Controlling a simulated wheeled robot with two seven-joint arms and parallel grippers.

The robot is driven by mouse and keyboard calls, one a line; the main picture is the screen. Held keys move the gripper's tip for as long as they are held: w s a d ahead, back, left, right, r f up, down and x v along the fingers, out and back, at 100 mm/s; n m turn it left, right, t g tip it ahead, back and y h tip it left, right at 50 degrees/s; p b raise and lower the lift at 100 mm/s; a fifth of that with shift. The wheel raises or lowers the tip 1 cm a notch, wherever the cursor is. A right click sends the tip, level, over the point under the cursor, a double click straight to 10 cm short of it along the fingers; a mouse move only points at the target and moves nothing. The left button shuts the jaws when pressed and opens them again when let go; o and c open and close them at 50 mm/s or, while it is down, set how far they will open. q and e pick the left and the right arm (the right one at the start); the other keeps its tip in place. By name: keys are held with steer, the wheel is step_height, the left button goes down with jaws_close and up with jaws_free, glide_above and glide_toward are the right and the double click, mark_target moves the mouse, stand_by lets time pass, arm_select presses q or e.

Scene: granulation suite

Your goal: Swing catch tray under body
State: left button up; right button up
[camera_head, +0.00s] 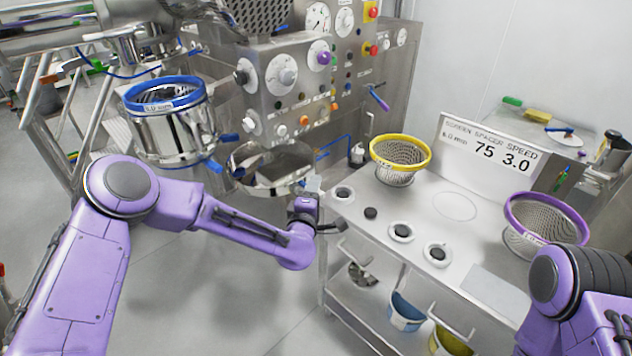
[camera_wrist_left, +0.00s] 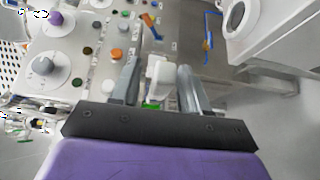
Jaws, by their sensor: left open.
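The catch tray (camera_head: 270,168) is a shallow round steel pan beside and below the control panel. It sits to the right of the steel drum-shaped body (camera_head: 172,132), which has a blue-rimmed ring on top, and is not under it. My left gripper (camera_head: 318,203) is near the tray's right edge. In the left wrist view the left gripper (camera_wrist_left: 160,82) is open, with a pale block (camera_wrist_left: 160,76) between its fingers. Whether they touch it, and whether it belongs to the tray, I cannot tell. My right arm shows at lower right; its gripper is out of view.
A control panel (camera_head: 288,75) with dials and knobs stands behind the tray. The bench (camera_head: 462,262) at right holds a yellow-rimmed screen (camera_head: 398,165), a purple-rimmed screen (camera_head: 540,222), a sign (camera_head: 490,150) and several small round parts. The floor below the body is clear.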

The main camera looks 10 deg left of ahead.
arm_select(q)
steer(key=shift+w, duration=0.9)
arm_select(e)
steer(key=shift+r, duration=0.25)
